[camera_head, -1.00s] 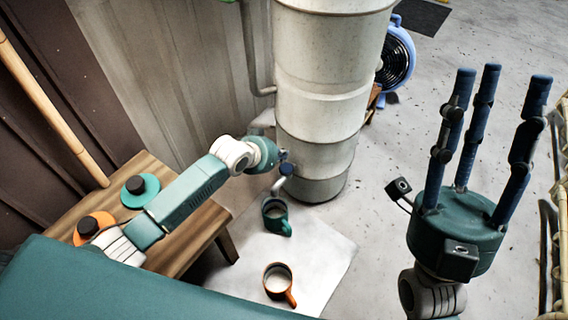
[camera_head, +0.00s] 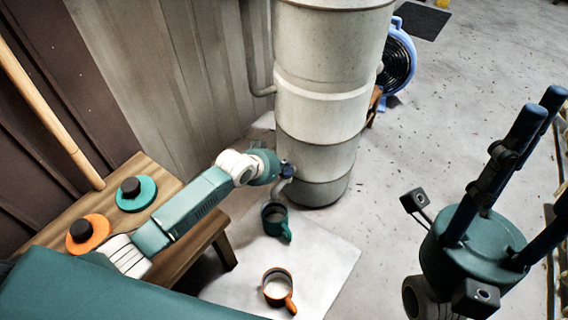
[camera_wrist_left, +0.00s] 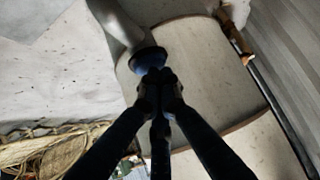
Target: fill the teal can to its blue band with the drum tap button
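The teal can (camera_head: 280,229) stands upright on the pale sheet under the drum's tap spout (camera_head: 279,188). A greyish surface shows inside it; its blue band and the level cannot be made out. The blue tap button (camera_wrist_left: 151,59) sits on top of the pale tap in the left wrist view. My left gripper (camera_wrist_left: 158,82) has its fingertips together, at or against the button; contact is not certain. In the head view, the left gripper (camera_head: 284,169) partly hides the tap. My right gripper (camera_head: 545,150) has its fingers raised and apart, empty, at the right.
The large pale drum (camera_head: 320,110) stands behind the tap. A wooden bench (camera_head: 165,183) holds a teal disc (camera_head: 136,192) and an orange disc (camera_head: 88,234). A blue fan (camera_head: 397,60) stands behind.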

